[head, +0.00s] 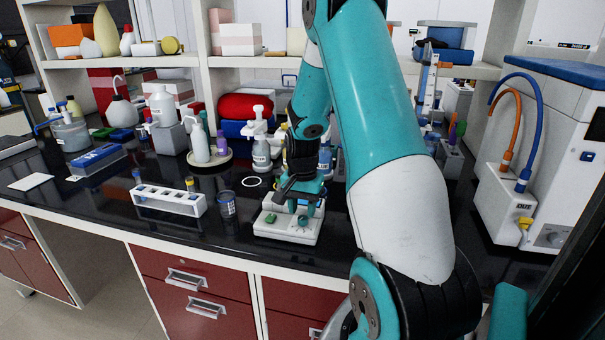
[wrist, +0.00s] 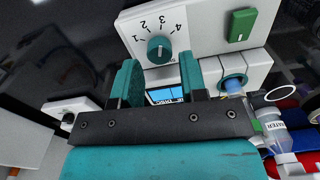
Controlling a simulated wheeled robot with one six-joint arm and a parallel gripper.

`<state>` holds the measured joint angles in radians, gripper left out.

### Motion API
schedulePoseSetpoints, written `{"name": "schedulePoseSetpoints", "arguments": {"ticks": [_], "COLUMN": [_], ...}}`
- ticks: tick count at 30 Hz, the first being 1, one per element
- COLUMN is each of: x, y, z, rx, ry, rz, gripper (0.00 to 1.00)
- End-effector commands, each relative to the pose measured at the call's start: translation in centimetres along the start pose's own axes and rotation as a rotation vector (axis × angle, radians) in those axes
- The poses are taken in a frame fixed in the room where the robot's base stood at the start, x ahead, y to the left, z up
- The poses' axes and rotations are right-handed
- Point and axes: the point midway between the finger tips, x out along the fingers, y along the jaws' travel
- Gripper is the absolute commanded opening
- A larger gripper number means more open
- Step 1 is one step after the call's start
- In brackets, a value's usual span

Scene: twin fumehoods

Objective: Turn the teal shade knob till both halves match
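The teal shade knob (wrist: 160,50) is on the white face of a small device, with the numbers 1 to 4 around it. I cannot read its pointer surely. The white device (head: 284,229) stands at the front of the black bench in the head view, its knob (head: 303,221) at the right of its face. My gripper (wrist: 160,72) is open and empty, its two teal fingers apart, the knob showing just past the fingertips between them. A small blue screen (wrist: 165,94) with a dividing line shows between the fingers, partly hidden. Whether its halves match I cannot tell. My gripper (head: 299,204) is low over the device.
A green rocker switch (wrist: 240,25) is right of the knob. A white tube rack (head: 170,200) and a small dark-blue jar (head: 227,204) stand left of the device. Bottles (head: 262,153) stand behind it. A white machine with hoses (head: 540,140) is at the right.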

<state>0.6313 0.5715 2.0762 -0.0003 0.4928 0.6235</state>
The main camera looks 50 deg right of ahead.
Motion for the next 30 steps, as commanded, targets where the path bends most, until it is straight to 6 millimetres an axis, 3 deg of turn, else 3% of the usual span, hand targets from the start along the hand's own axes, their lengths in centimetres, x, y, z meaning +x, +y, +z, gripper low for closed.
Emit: {"name": "schedulePoseSetpoints", "arguments": {"ticks": [9, 15, 21, 30], "x": [-8.3, -12.4, -14.4, -14.7], "y": [-0.1, -0.1, -0.1, -0.1], "z": [-0.1, -0.1, 0.0, 0.0], "rx": [-0.001, -0.001, -0.001, -0.001], "ry": [0.008, 0.005, 0.003, 0.002], "rz": [-0.006, -0.004, -0.003, -0.002], "gripper": [0.39, 0.39, 0.39, 0.39]}}
